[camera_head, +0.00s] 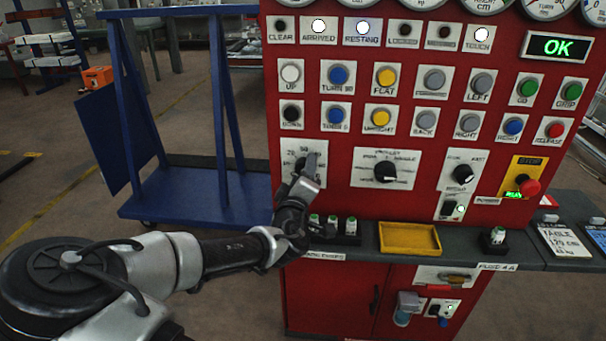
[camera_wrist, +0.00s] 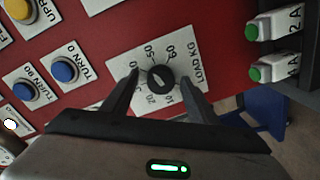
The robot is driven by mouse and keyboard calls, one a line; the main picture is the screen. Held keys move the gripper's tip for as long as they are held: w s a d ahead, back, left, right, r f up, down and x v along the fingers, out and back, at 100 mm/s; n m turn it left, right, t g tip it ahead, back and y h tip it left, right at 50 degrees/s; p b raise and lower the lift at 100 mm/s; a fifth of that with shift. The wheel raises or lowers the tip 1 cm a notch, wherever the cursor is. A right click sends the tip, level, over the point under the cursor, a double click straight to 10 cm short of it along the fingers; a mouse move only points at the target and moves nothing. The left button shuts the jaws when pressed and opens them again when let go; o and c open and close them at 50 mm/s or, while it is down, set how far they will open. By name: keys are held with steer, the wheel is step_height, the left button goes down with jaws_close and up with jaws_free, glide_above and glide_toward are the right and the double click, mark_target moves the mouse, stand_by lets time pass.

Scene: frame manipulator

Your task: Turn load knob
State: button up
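The load knob (camera_wrist: 161,78) is a round black knob on a white dial plate (camera_wrist: 123,48) marked with numbers and "KG" in the wrist view. A light pointer line runs slantwise across it. My gripper (camera_wrist: 160,76) is open, with one dark finger on each side of the knob. A gap shows between each fingertip and the knob, so they look apart from it. In the head view my gripper (camera_head: 310,162) is at the dial plate (camera_head: 291,150) on the left of the red panel, and it mostly hides the knob.
A selector knob (camera_head: 386,172) and another dial knob (camera_head: 462,174) sit to the right. A red emergency button (camera_head: 529,187) is farther right. Below are a shelf with a yellow tray (camera_head: 409,239) and small green-topped blocks (camera_head: 350,226). A blue frame cart (camera_head: 190,190) stands left.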

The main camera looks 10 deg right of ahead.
steer(key=f+p+v, duration=0.1)
steer(key=p+v, duration=1)
steer(key=v, duration=0.6)
steer(key=shift+s+r, duration=0.25)
steer(key=shift+r, duration=0.2)
